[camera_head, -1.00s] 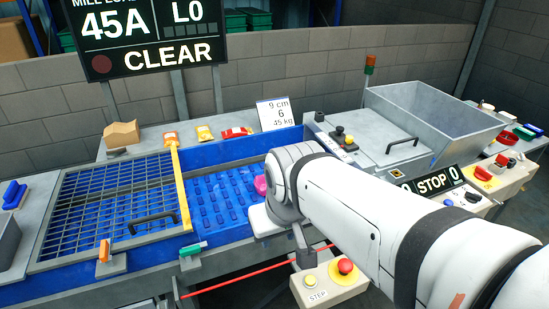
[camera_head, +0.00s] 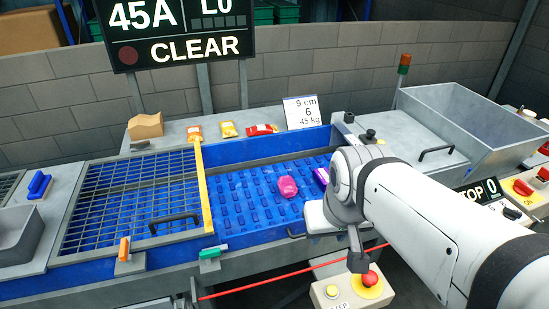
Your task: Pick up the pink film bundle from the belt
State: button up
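The pink film bundle (camera_head: 288,186) lies on the blue studded belt (camera_head: 238,196), right of the yellow bar. It looks like a small crumpled lump and is fully visible. My arm reaches in from the lower right, and its white end (camera_head: 322,218) is at the belt's front right, a short way right of and nearer than the bundle. The fingers are hidden, so I cannot see whether my gripper is open or shut. A purple item (camera_head: 321,176) lies on the belt right of the bundle, partly hidden by my arm.
Several packets (camera_head: 228,129) lie on the back ledge. A red cord (camera_head: 290,273) and a red stop button (camera_head: 369,279) are in front.

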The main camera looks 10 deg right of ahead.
aim_at(287, 188)
jog(key=i, duration=0.95)
jog(key=z, duration=0.05)
